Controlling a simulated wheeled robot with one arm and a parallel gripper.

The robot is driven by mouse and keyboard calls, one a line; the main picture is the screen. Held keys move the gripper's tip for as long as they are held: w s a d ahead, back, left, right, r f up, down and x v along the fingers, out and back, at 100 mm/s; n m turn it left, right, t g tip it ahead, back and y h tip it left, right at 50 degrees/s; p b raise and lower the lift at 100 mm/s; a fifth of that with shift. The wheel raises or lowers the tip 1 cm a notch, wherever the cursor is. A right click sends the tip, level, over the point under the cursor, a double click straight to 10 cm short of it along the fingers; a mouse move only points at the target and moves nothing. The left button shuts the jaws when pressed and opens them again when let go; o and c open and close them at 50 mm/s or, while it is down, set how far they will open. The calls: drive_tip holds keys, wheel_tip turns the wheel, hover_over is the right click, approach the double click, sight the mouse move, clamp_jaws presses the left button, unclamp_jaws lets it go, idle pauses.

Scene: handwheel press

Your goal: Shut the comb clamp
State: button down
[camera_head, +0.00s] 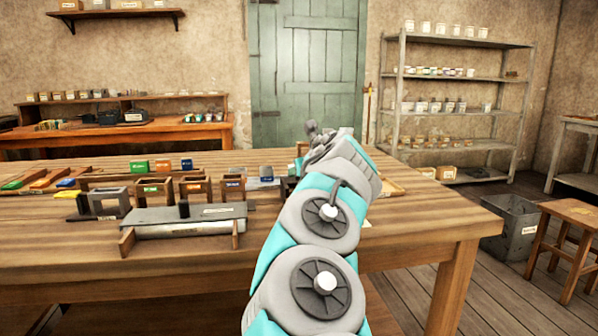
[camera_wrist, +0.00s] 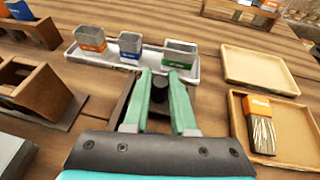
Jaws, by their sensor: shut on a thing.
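In the wrist view my gripper (camera_wrist: 160,78) points down over the bench, with its two pale green fingers on either side of a dark round knob (camera_wrist: 159,90). The fingers are shut on this knob. A dark wooden frame (camera_wrist: 124,101) shows beside and under the left finger; the knob seems to belong to it, and I take this to be the comb clamp. Most of it is hidden by the fingers and the black gripper body, so I cannot tell its jaw position.
A grey tray (camera_wrist: 206,80) with three small labelled boxes lies just beyond the fingers. Two shallow wooden trays (camera_wrist: 290,155) are to the right, one holding a labelled bundle. A brown wooden stand (camera_wrist: 36,92) is left. The wooden bench (camera_head: 410,232) has clear room at its right end.

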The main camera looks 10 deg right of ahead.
idle(0.8)
drive_tip(key=shift+s+b, duration=1.15)
drive_tip(key=shift+s, duration=1.25)
drive_tip(key=c, duration=0.7)
unclamp_jaws()
drive_tip(key=shift+s, duration=0.15)
drive_tip(key=shift+v, duration=3.85)
drive_tip(key=shift+d, duration=0.1)
